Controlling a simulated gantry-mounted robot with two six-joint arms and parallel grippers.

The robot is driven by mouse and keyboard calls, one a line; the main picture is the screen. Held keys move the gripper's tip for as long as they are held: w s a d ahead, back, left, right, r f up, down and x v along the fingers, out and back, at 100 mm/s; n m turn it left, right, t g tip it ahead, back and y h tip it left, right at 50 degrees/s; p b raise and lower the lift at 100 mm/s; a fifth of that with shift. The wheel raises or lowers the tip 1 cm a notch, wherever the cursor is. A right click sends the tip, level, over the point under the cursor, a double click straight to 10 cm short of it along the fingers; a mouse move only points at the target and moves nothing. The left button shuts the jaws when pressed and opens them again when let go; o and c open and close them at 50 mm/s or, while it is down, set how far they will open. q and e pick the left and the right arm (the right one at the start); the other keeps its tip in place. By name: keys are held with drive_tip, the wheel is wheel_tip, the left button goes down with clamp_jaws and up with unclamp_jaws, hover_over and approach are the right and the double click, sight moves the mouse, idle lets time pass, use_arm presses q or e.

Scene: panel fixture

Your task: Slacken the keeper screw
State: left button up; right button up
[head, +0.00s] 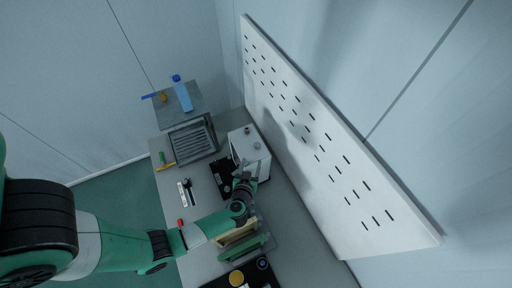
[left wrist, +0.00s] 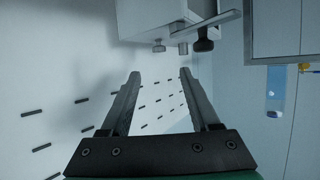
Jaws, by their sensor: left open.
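A white box-like fixture (head: 254,154) stands on the bench against the slotted panel, with small dark knobs on its top. In the left wrist view the fixture (left wrist: 150,14) is at the top, with a small grey knob (left wrist: 159,46), a grey cylinder (left wrist: 183,48) and a larger black knob (left wrist: 204,40) beside a metal strip. I cannot tell which one is the keeper screw. My left gripper (left wrist: 158,75) is open and empty, its fingers apart from the knobs. In the head view the left gripper (head: 246,174) is close to the fixture and partly hidden by its own wrist.
The slotted white panel (head: 330,145) rises along the bench's right side. A grey ribbed tray (head: 192,138), a black mat (head: 222,176), a screwdriver (head: 163,161) and a white strip (head: 184,193) lie on the bench. A blue bottle (head: 183,97) is at the back. Green and tan blocks (head: 244,248) are near the front.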

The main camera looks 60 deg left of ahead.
use_arm(q)
approach(257, 145)
drive_tip(key=x, duration=0.4)
drive_tip(key=shift+a, duration=0.15)
drive_tip(key=x, duration=0.1)
drive_tip(key=b+x, duration=0.1)
drive_tip(key=shift+w+a+f+b, duration=0.1)
drive_tip(key=shift+w+f+b, duration=0.05)
drive_tip(key=shift+f+b, duration=0.2)
drive_tip(key=shift+w+a, duration=0.2)
drive_tip(key=shift+a, duration=0.15)
clamp_jaws()
